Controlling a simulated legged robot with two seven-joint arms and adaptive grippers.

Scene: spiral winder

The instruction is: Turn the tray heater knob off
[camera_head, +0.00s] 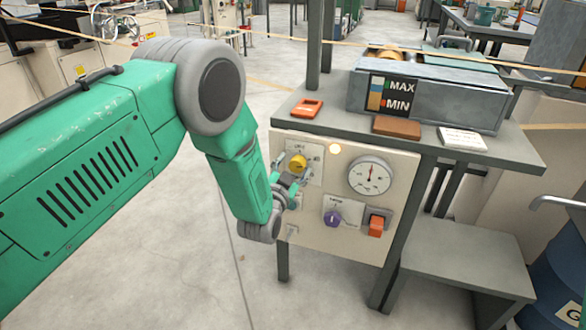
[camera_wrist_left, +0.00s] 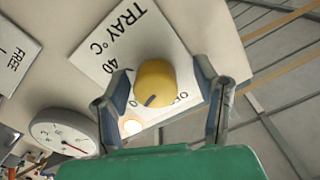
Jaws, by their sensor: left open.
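The yellow tray heater knob (camera_head: 297,162) is on the upper left of the cream control panel (camera_head: 310,240). In the wrist view the knob (camera_wrist_left: 155,80) sits on a white label plate reading "TRAY °C" and "40", with more lettering partly hidden. A dark pointer mark shows on the knob's lower part in that view. My left gripper (camera_head: 287,184) is at the panel, just below the knob in the head view. In the wrist view its open fingers (camera_wrist_left: 164,80) stand on either side of the knob; contact cannot be told. My right gripper is not in view.
A glowing round lamp (camera_head: 335,148), a dial gauge (camera_head: 370,175), a purple knob (camera_head: 333,218) and an orange switch (camera_head: 376,226) share the panel. The grey shelf above holds an orange device (camera_head: 306,108), a brown block (camera_head: 397,126) and a metal trough (camera_head: 430,97). A blue barrel (camera_head: 560,270) stands right.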

